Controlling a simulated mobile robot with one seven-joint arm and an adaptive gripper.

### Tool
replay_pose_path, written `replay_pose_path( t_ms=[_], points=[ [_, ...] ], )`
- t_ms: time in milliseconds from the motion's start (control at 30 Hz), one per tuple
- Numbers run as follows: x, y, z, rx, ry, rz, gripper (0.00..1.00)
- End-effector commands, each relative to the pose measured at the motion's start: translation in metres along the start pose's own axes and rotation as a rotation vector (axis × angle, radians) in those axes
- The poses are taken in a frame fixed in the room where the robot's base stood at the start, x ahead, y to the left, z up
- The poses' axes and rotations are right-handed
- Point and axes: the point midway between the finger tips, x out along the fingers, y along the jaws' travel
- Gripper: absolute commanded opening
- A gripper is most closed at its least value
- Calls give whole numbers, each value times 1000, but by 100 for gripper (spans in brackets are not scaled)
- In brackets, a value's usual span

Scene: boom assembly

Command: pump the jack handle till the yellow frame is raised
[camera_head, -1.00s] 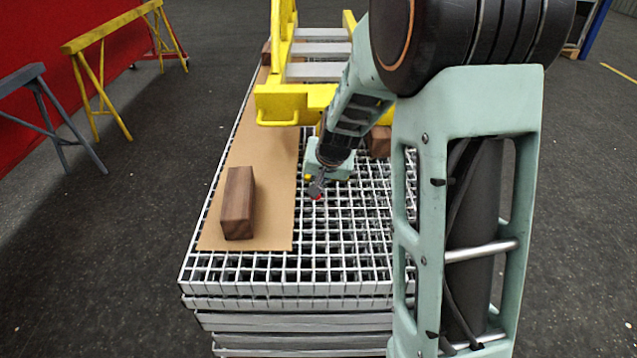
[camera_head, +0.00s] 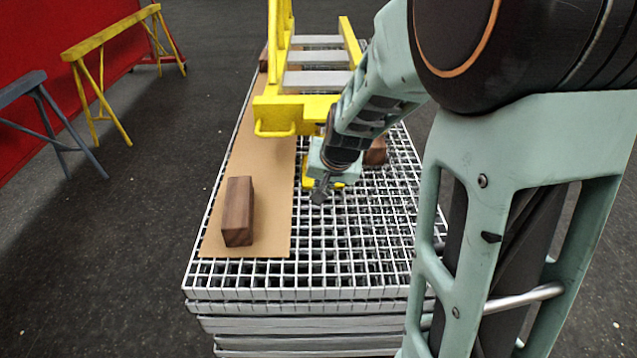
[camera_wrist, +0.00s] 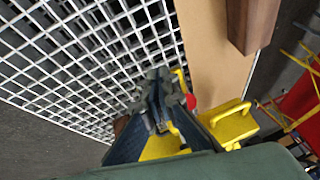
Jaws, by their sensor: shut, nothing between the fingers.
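The yellow frame (camera_head: 290,108) lies over the far part of the grating, with a small loop handle (camera_head: 275,132) at its near end. Its end also shows in the wrist view (camera_wrist: 232,128). My gripper (camera_head: 319,195) is shut and empty, pointing down just in front of the frame's near end. In the wrist view the closed fingers (camera_wrist: 160,82) have a red knob (camera_wrist: 190,101) and a thin yellow rod (camera_wrist: 180,78) close beside them on the right, probably the jack handle. Yellow parts (camera_head: 308,184) show low beside the gripper; my wrist hides most of the jack.
A stack of white gratings (camera_head: 330,275) forms the work surface. A brown board (camera_head: 262,180) lies on it at left, with a wooden block (camera_head: 238,211) on top. Another block (camera_head: 376,151) is right of my wrist. Yellow (camera_head: 95,85) and grey (camera_head: 48,115) trestles stand at left.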

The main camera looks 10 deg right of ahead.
Motion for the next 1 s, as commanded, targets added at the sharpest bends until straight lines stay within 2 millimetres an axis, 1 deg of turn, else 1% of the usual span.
replay_pose_path(
  t_ms=[33, 100, 300, 1000],
  points=[
    [-10, 0, 3, 0, 2, -1, 0],
    [-18, 1, 6, 0, 2, -1, 0],
    [-30, 2, 14, 0, 1, -1, 0],
    [-31, 2, 15, 0, 2, -1, 0]
  ],
)
